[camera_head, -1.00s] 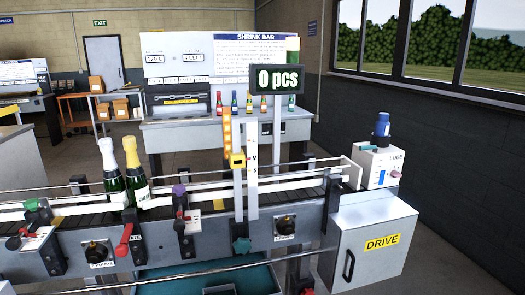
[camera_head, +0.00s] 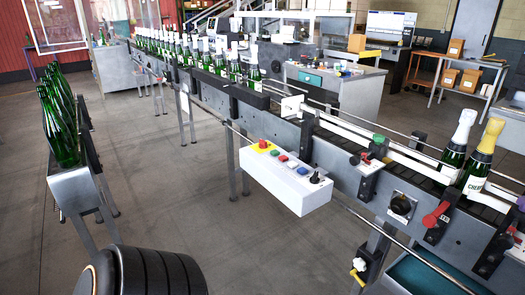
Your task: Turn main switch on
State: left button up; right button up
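A white control box (camera_head: 285,180) is mounted on the near side of the conveyor, at the middle of the view. On its top are a red stop button on a yellow base (camera_head: 263,145), several coloured push buttons (camera_head: 292,164) and a black rotary knob (camera_head: 316,177) at the right end. The knob's label and setting are too small to read. Another black rotary knob (camera_head: 402,206) sits on a light plate on the conveyor's side, further right. Neither of my grippers is in view.
The conveyor carries a row of green bottles (camera_head: 215,58) at the back and two foil-topped bottles (camera_head: 467,160) at the right. More green bottles stand in a rack (camera_head: 75,184) at the left. The floor (camera_head: 170,200) between rack and conveyor is clear.

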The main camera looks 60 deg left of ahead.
aim_at(264, 144)
jog(key=u, duration=1.75)
jog(key=i+j+z, duration=0.15)
jog(key=z, duration=0.35)
jog(key=i+j+z, duration=0.1)
jog(key=j+z, duration=0.15)
jog(key=z, duration=0.2)
jog(key=i+j+z, duration=0.2)
jog(key=j, duration=0.25)
jog(key=j+z, duration=0.2)
jog(key=j, duration=0.25)
jog(key=i+j, duration=0.1)
jog(key=j, duration=0.35)
jog(key=j+z, duration=0.15)
jog(key=j, duration=0.3)
jog(key=i, duration=0.05)
